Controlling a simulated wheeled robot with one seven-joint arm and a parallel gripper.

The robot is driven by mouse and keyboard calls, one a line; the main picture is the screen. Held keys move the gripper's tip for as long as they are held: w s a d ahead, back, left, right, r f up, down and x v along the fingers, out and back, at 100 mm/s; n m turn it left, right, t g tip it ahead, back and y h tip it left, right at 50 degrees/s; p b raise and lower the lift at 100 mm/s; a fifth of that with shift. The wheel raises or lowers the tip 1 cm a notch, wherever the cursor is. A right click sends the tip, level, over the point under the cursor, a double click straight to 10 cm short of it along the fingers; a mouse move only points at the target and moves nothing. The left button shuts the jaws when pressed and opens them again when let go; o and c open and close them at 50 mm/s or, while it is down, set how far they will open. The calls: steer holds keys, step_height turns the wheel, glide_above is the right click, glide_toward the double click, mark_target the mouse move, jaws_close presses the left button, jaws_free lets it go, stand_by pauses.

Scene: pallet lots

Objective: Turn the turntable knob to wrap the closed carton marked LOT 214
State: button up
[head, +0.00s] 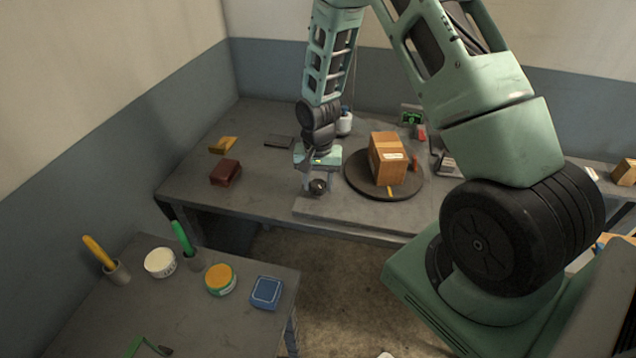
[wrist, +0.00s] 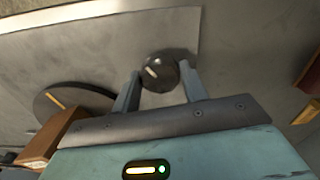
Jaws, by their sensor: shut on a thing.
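The turntable knob (head: 318,187) is dark and round, on the grey plate at the front of the back bench. In the wrist view the knob (wrist: 157,74) shows a pale pointer line, tilted. My gripper (head: 319,181) points down over it, shut on the knob with one finger on each side; the wrist view shows both fingers (wrist: 160,82). A brown carton (head: 384,163), closed, stands on the dark round turntable (head: 358,182), right of the knob. A pale label is on its side, too small to read. A yellow mark is at the turntable's front rim.
On the back bench (head: 262,190) are a dark red box (head: 226,172), a yellow-brown block (head: 223,145), a dark flat pad (head: 279,142) and a white bottle (head: 344,124). A nearer table holds tubs (head: 160,263), a blue box (head: 266,292) and handled tools.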

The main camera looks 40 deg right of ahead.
mark_target(318, 183)
steer(key=n, duration=0.4)
steer(key=shift+n, duration=0.3)
steer(key=n, duration=0.4)
steer(key=shift+n, duration=0.3)
steer(key=n, duration=0.4)
steer(key=shift+n, duration=0.3)
steer(key=shift+n+p, duration=0.45)
steer(key=shift+n, duration=1.45)
steer(key=o, duration=1)
steer(key=shift+r, duration=0.1)
step_height(318, 183, up, 17)
steer(key=b, duration=0.1)
steer(key=shift+r, duration=0.15)
